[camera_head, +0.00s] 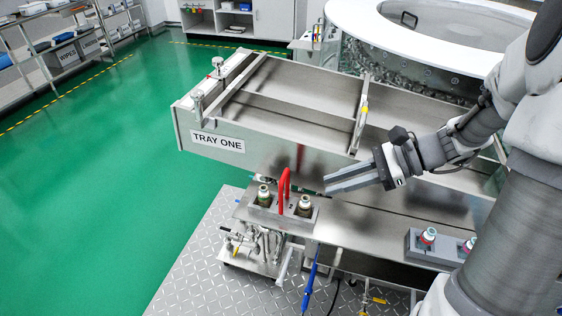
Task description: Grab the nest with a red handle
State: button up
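The nest (283,221) is a small grey metal block on the narrow steel ledge in front of the tray. A red handle (284,190) arches up from its middle. A small capped vial stands on each side of the handle. My gripper (326,184) is just to the right of the nest, with its fingers pointing left towards the red handle. A gap shows between the fingertips and the handle. The fingers look close together, but I cannot tell whether they are open or shut. Nothing shows between them.
The steel tray marked TRAY ONE (218,142) stands right behind the ledge. Another grey nest (424,249) with vials sits further right on the ledge (360,226), partly behind my arm. A round white-rimmed washer (400,37) is at the back. Green floor lies open at left.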

notch_tip(320, 180, down, 2)
jog(key=w+d+m+y, duration=0.1)
jog(key=w+d+m, duration=0.1)
send_over(270, 211)
jog(key=shift+t, duration=0.4)
notch_tip(270, 211, down, 7)
jog(key=shift+a+r, duration=0.1)
grip_shut()
dwell(1.1)
